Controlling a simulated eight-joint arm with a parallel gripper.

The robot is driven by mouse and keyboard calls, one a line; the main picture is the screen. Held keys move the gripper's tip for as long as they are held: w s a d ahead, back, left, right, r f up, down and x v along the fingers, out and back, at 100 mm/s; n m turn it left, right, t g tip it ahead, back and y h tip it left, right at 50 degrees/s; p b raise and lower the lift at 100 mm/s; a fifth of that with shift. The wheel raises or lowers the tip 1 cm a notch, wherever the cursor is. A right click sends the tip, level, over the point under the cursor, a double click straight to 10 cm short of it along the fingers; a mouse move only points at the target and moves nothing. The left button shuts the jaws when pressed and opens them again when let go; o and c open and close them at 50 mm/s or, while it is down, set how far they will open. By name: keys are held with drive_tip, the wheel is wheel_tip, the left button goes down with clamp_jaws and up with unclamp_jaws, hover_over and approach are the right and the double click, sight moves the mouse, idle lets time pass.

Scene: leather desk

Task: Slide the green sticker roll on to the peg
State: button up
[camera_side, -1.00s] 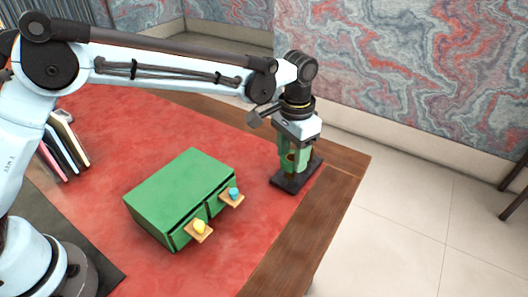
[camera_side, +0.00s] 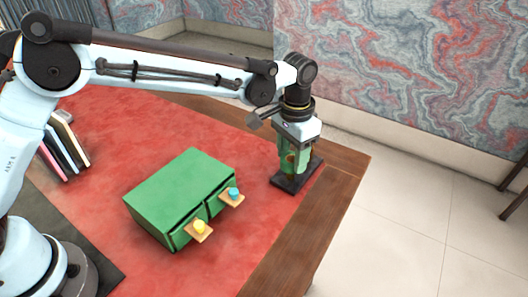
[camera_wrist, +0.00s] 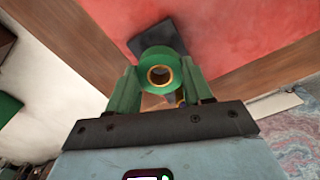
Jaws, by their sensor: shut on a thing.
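The green sticker roll (camera_wrist: 153,61) has a tan core ring around an open hole and shows in the wrist view. My gripper (camera_wrist: 160,72) is shut on it, with one green finger on each side. In the side view my gripper (camera_side: 293,160) points down over the dark stand base (camera_side: 286,184) near the desk's right edge. The roll is mostly hidden by the fingers there. The dark base (camera_wrist: 160,36) also shows behind the roll in the wrist view. I cannot make out the peg clearly, nor whether the roll is around it.
A green two-drawer box (camera_side: 180,195) stands left of the stand, its small drawers pulled out with a yellow thing (camera_side: 200,227) and a blue thing (camera_side: 234,191). Several books (camera_side: 62,145) stand at the far left. The red desktop between box and stand is clear.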

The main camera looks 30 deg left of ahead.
drive_tip(key=shift+f, duration=1.8)
idle(0.7)
drive_tip(key=o, duration=1.1)
drive_tip(key=shift+r, duration=4)
